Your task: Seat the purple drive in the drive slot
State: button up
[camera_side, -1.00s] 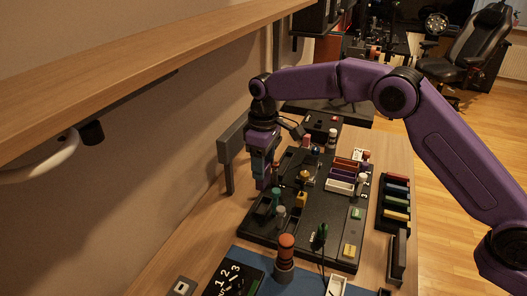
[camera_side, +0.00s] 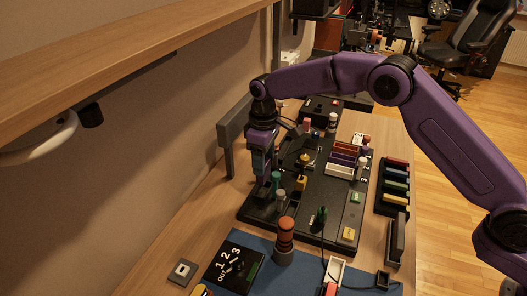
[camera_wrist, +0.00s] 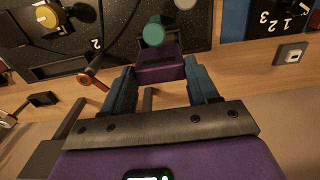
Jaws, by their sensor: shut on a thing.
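My gripper (camera_wrist: 160,75) is shut on the purple drive (camera_wrist: 160,70), which shows between its blue fingertips in the wrist view. In the side view my gripper (camera_side: 262,178) points down over the near left part of the black board (camera_side: 330,215). The drive is hard to make out there, behind the fingers. The drive slot cannot be made out clearly; the gripper and drive cover that part of the board. I cannot tell whether the drive touches the board or enters a slot.
A green peg (camera_wrist: 153,34) stands close beside the drive. A yellow knob (camera_wrist: 47,15) and a copper-coloured lever (camera_wrist: 92,80) are nearby. An orange-topped post (camera_side: 285,235) stands in front of the board. A grey upright panel (camera_side: 232,125) stands behind my gripper.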

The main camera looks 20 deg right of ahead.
jog(key=shift+f, duration=1.15)
jog(key=shift+f, duration=1.4)
dwell(0.7)
jog(key=o, duration=1.2)
notch_tip(320, 180, up, 17)
jog(key=shift+r, duration=0.15)
jog(key=shift+s, duration=0.1)
